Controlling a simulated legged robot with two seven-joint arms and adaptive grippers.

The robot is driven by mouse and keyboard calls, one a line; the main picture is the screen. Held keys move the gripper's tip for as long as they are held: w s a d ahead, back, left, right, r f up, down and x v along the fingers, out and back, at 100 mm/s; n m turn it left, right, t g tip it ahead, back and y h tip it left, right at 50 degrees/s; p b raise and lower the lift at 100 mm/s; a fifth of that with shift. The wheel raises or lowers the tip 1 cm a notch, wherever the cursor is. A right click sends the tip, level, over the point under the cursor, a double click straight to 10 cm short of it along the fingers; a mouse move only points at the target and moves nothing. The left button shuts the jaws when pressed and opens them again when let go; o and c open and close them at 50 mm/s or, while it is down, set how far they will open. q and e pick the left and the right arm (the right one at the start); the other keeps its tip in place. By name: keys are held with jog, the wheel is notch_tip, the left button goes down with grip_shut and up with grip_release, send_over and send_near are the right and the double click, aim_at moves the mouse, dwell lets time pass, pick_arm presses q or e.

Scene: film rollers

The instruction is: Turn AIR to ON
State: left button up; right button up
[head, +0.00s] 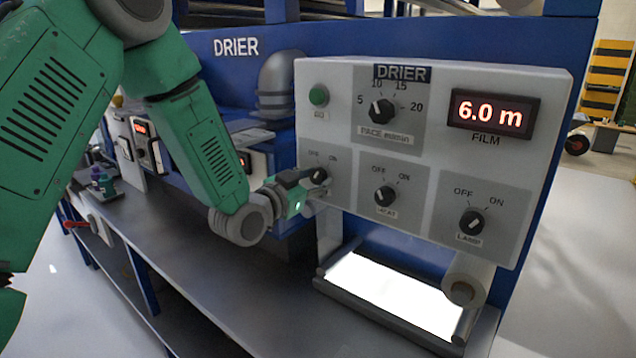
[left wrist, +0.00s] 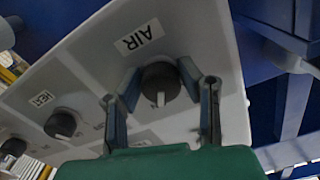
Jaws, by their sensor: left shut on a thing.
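The AIR knob (left wrist: 160,80) is a dark round dial on the light grey drier panel (head: 440,150), at its lower left. In the left wrist view it sits between my left gripper's two fingers (left wrist: 166,86), below the AIR label (left wrist: 137,37). The knob's white mark points down in that view, toward my palm. In the head view the left gripper (head: 318,180) is shut on the knob and partly hides it and its label. The OFF and ON marks show just above the knob; which one it points at is hard to tell there. My right gripper is not in view.
The HEAT knob (head: 384,196) and LAMP knob (head: 471,222) are to the right on the panel. The PACE knob (head: 382,112) and a green button (head: 318,96) are above. A lit film display (head: 492,112) reads 6.0 m. A bright roller tray (head: 395,288) lies below.

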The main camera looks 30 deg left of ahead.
pick_arm(q)
jog(key=shift+r, duration=0.1)
dwell(0.4)
jog(key=o, duration=1.2)
jog(key=shift+c, duration=0.2)
jog(key=shift+s, duration=0.1)
jog(key=shift+s+a, duration=0.1)
jog(key=shift+s, duration=0.3)
jog(key=s+a, duration=0.1)
jog(key=s, duration=1)
